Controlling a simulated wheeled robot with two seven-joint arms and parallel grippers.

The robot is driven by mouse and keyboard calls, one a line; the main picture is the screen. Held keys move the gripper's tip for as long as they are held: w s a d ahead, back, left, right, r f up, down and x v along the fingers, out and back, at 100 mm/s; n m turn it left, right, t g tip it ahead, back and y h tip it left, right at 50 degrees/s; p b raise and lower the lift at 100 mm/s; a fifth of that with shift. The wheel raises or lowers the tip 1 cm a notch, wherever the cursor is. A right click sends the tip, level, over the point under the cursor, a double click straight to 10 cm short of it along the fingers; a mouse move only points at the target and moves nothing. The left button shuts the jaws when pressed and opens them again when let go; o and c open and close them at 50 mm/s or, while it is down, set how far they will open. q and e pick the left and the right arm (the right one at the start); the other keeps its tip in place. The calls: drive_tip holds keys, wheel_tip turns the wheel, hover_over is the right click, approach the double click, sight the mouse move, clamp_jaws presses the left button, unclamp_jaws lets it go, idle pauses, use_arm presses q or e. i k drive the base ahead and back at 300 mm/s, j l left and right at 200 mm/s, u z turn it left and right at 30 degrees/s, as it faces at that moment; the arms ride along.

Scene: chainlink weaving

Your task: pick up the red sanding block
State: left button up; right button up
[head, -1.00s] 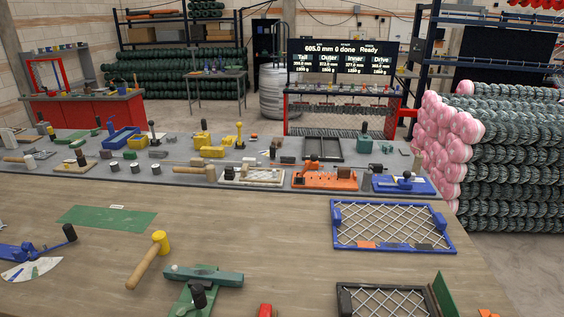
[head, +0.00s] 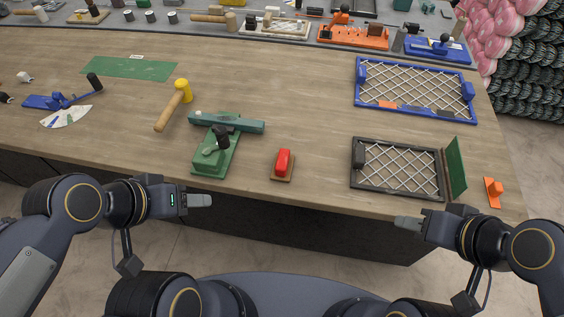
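The red sanding block (head: 284,161) lies on the wooden bench near its front edge, a red grip on a brown base, in the head view. My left gripper (head: 210,200) is in front of the bench edge, to the left of the block and apart from it. My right gripper (head: 398,222) is in front of the bench edge, to the right of the block and apart from it. Both are seen side-on, so the gap between their fingers does not show. Nothing is visible in either gripper.
A green clamp-like tool (head: 216,155) stands just left of the block. A black-framed mesh panel (head: 398,192) lies to its right, with a blue-framed one (head: 362,97) behind. A yellow-headed mallet (head: 170,112) lies further left. Bare bench surrounds the block.

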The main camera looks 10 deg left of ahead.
sight(281, 171)
drive_tip(key=j+z, duration=0.1)
drive_tip(key=z, duration=1.95)
drive_tip(key=k+j+z, duration=0.35)
drive_tip(key=k+j, duration=0.6)
drive_tip(key=j, duration=0.1)
